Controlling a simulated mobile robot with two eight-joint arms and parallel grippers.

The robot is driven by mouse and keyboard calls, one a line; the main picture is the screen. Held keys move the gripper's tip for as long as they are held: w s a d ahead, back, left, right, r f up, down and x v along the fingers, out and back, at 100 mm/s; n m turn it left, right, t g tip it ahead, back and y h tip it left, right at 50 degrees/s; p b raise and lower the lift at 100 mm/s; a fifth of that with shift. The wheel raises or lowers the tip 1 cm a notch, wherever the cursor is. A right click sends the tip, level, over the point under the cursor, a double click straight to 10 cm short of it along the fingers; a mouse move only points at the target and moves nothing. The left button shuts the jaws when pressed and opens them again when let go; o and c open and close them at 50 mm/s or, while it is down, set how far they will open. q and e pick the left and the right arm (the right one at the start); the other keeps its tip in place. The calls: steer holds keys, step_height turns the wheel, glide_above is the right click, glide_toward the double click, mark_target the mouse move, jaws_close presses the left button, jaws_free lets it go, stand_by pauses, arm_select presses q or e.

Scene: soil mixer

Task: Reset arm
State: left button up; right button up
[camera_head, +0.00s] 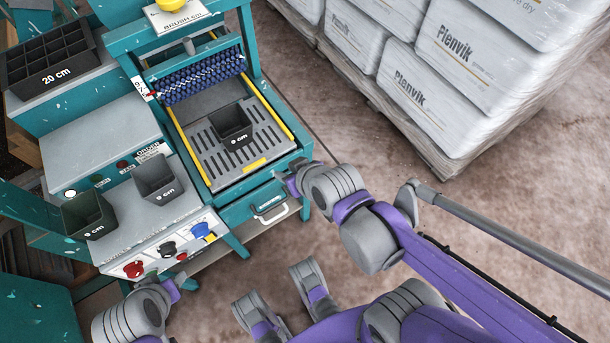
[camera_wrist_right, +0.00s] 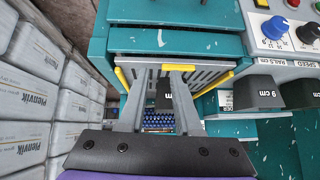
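My right gripper (camera_head: 273,285) is at the bottom middle of the head view, in front of the machine. Its two fingers are spread apart with nothing between them. The open fingers also show in the right wrist view (camera_wrist_right: 155,75), with the machine seen upside down behind them. Grey and purple parts of my arms stand in front of the machine at the bottom left and near its drawer. My left gripper's fingers do not show.
A black pot (camera_head: 233,125) stands on the machine's slotted grate (camera_head: 260,150), before the blue roller brush (camera_head: 205,78). Two dark pots (camera_head: 155,178) (camera_head: 88,215) stand on the left bench. A black tray (camera_head: 45,62) is behind. Wrapped Plenvik bags (camera_head: 430,90) fill the upper right.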

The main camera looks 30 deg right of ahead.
steer(key=s+d+f+g+h, duration=0.1)
steer(key=s+d+f+g, duration=0.1)
steer(key=s, duration=0.6)
steer(key=shift+s+f+g, duration=0.15)
steer(key=shift+s+g, duration=0.15)
steer(key=shift+g, duration=0.6)
